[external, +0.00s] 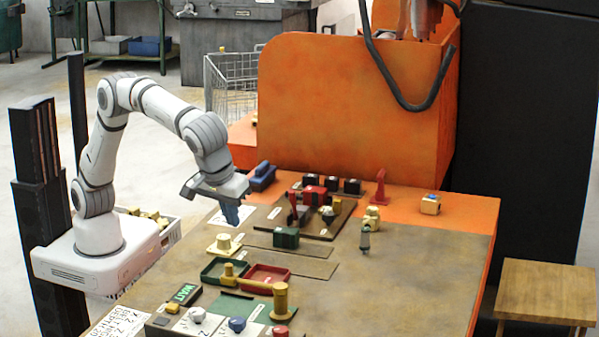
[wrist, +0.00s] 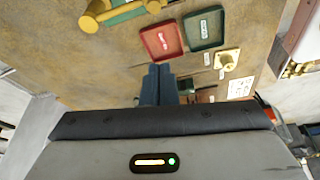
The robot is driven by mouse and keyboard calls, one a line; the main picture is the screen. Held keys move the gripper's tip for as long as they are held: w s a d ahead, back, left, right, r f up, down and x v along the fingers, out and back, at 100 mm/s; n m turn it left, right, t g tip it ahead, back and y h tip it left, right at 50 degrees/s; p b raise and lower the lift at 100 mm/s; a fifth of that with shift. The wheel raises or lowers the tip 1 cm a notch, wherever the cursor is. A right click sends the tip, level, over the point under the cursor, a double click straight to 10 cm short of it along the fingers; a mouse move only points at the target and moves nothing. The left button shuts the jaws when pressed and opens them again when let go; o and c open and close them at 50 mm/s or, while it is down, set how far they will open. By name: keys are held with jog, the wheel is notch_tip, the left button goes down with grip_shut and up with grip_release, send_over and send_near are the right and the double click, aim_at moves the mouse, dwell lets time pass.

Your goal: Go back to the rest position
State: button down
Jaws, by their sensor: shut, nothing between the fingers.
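My gripper (external: 231,215) hangs from my white arm over the left part of the worktable (external: 400,262), pointing down. Its blue fingers are together with nothing between them. In the wrist view the closed fingers (wrist: 158,84) show at the middle, with the table beyond them. The fingertips are above the table, near a white label plate and a dark green block (external: 286,238). How high they are above the surface is hard to tell.
A green tray (external: 222,270) and a red tray (external: 266,277) lie in front of my gripper. A brass piece on a cream base (external: 224,243) stands close by. A fixture board (external: 308,215) with black and red parts is to the right. An orange guard (external: 350,110) rises behind.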

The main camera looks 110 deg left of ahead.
dwell(0.4)
jog(key=s+a+r+m+h+p, duration=0.1)
jog(key=s+a+m+h, duration=0.1)
jog(key=s+a+m, duration=0.9)
jog(key=s+a+f+m, duration=0.1)
jog(key=s+a+f, duration=0.1)
jog(key=s+a, duration=0.2)
jog(key=s+a+f+m+t+h, duration=0.1)
jog(key=s+a+f, duration=0.2)
jog(key=s, duration=0.5)
jog(key=s+a+f+m+p, duration=0.1)
jog(key=s+a+f+m, duration=0.1)
jog(key=s+a, duration=0.3)
jog(key=shift+s+f+t+h, duration=0.3)
jog(key=shift+s, duration=0.3)
